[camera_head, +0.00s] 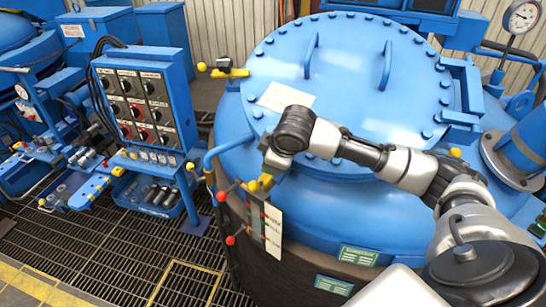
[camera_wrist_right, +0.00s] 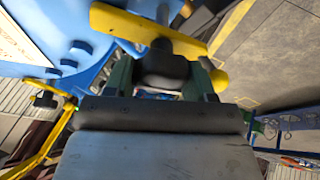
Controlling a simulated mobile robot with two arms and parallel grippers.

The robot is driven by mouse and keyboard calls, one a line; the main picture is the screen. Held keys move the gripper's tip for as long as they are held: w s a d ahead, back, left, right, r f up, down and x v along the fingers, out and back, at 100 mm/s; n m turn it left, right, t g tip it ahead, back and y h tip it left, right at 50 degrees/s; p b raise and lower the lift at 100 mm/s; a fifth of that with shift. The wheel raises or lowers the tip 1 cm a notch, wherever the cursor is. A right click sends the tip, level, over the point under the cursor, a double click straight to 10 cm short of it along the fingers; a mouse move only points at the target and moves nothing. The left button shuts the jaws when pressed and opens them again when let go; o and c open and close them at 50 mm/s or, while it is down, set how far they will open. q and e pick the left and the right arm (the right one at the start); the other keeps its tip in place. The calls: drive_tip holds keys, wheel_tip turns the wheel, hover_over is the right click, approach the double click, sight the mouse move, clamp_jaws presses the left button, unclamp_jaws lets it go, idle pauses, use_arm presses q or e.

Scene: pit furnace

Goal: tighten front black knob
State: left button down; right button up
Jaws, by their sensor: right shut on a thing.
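The front black knob (camera_wrist_right: 163,68) sits between the two fingers of my right gripper (camera_wrist_right: 162,78) in the right wrist view, and the fingers are shut on it. It is mounted at a yellow clamp bar (camera_wrist_right: 135,24). In the head view my right gripper (camera_head: 268,172) is at the front left rim of the blue furnace, beside the yellow clamp. The knob itself is mostly hidden there by my gripper. Another black knob (camera_head: 224,62) on a yellow clamp (camera_head: 232,73) stands at the back left of the furnace lid. My left gripper is not in view.
The blue furnace lid (camera_head: 345,70) has two upright handles and bolts around its rim. A blue pipe (camera_head: 228,146) and red-tipped levers (camera_head: 230,240) are close to my right gripper. A control panel (camera_head: 140,105) stands to the left. Open grating (camera_head: 135,245) covers the floor there.

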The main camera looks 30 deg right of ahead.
drive_tip(key=shift+r+m, duration=0.1)
drive_tip(key=shift+m, duration=0.3)
drive_tip(key=o, duration=0.9)
drive_tip(key=shift+s+r, duration=0.15)
drive_tip(key=shift+r, duration=0.1)
drive_tip(key=b+v, duration=0.2)
drive_tip(key=v, duration=0.8)
drive_tip(key=shift+s+a+b, duration=0.1)
drive_tip(key=shift+a+b, duration=0.05)
drive_tip(key=shift+b, duration=0.25)
